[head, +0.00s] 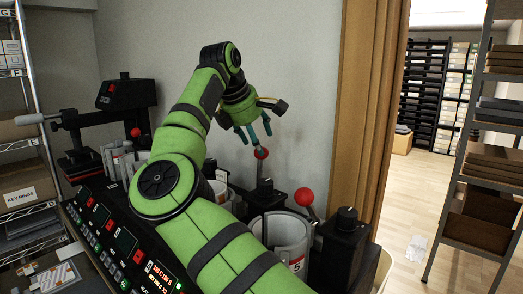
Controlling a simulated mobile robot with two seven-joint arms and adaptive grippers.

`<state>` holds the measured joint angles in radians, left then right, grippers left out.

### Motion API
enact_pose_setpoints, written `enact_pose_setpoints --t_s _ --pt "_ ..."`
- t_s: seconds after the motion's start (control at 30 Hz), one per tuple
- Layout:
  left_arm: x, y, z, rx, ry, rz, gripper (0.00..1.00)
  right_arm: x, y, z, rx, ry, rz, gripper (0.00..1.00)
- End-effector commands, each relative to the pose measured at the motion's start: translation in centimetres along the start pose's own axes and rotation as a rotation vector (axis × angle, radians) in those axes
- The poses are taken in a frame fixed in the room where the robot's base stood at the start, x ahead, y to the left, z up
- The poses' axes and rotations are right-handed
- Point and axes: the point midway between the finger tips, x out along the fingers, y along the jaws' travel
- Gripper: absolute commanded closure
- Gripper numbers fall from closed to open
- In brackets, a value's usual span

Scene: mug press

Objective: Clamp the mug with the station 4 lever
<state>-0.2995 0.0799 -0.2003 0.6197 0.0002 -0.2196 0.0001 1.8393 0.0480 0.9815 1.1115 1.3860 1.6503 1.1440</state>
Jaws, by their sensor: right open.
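My right gripper (255,135) is open, with its fingers pointing down. It is just above a red lever knob (261,153) on a grey stem, and I cannot tell whether they touch. This lever stands left of the one at the station marked 5, which fits station 4, but no 4 is readable. A white mug (217,190) in the press row is mostly hidden behind my right arm, so its clamp cannot be made out. My left gripper is out of view.
A control panel (105,228) runs along the front left. A black press (125,95) stands at the left. The wall is close behind.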

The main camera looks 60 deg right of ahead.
Motion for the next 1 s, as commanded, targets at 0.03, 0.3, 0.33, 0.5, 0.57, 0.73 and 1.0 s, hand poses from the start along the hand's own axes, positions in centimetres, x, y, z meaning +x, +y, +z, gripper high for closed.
enact_pose_setpoints --t_s 0.03,0.3,0.33,0.5,0.57,0.73,1.0 --pt "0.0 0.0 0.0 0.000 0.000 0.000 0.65 -1.2 0.1 0.0 -0.002 0.001 0.004 0.41" --pt "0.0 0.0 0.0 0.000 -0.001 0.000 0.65 -5.2 0.1 0.2 0.000 0.001 0.000 0.41" --pt "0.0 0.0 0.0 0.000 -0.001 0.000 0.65 -5.5 0.1 0.2 0.000 0.000 -0.001 0.41" --pt "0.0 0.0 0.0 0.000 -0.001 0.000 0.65 -6.0 0.0 0.2 0.002 -0.001 -0.001 0.41" --pt "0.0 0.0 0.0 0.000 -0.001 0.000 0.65 -6.0 0.0 0.2 0.002 -0.002 -0.001 0.41" --pt "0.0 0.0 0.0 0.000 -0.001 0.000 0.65 -6.0 0.0 0.2 0.002 -0.001 -0.001 0.41" --pt "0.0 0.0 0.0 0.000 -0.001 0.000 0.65 -6.0 0.0 0.2 0.001 -0.001 -0.001 0.41"
